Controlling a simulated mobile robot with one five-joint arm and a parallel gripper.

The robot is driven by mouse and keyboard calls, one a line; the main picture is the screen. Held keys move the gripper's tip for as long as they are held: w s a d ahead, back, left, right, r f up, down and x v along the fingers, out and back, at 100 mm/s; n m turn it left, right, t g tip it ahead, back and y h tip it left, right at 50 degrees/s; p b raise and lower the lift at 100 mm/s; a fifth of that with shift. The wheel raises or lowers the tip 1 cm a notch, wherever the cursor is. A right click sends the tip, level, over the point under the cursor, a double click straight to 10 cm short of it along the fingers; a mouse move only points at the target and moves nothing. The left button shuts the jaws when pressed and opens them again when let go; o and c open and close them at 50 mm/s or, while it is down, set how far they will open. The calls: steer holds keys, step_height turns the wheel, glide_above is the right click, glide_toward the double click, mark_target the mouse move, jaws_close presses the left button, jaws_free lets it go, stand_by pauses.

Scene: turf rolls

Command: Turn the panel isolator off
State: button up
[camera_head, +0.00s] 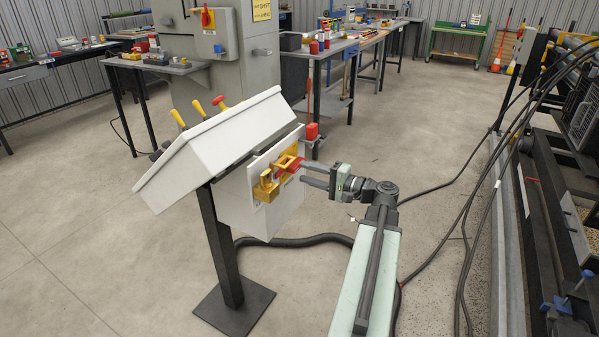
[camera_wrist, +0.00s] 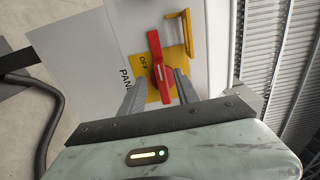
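The panel isolator is a red handle (camera_head: 294,165) on a yellow plate (camera_head: 283,160) on the side of a white box under a sloping desk. In the wrist view, the red handle (camera_wrist: 158,62) lies lengthwise up the picture, slightly tilted, on the yellow plate (camera_wrist: 151,91). The word OFF shows sideways left of the handle. A yellow bracket (camera_wrist: 187,34) stands to its right, also in the head view (camera_head: 266,187). My gripper (camera_head: 303,173) faces the plate with its fingers apart. In the wrist view, its fingers (camera_wrist: 160,77) straddle the handle's lower part; contact cannot be told.
The white desk (camera_head: 210,140) stands on a dark post with yellow and red levers on top. Another red handle (camera_head: 206,18) is on a grey cabinet behind. Cables and machinery lie right; floor at left is clear.

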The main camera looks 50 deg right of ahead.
steer(key=v, duration=0.4)
steer(key=shift+s, duration=0.3)
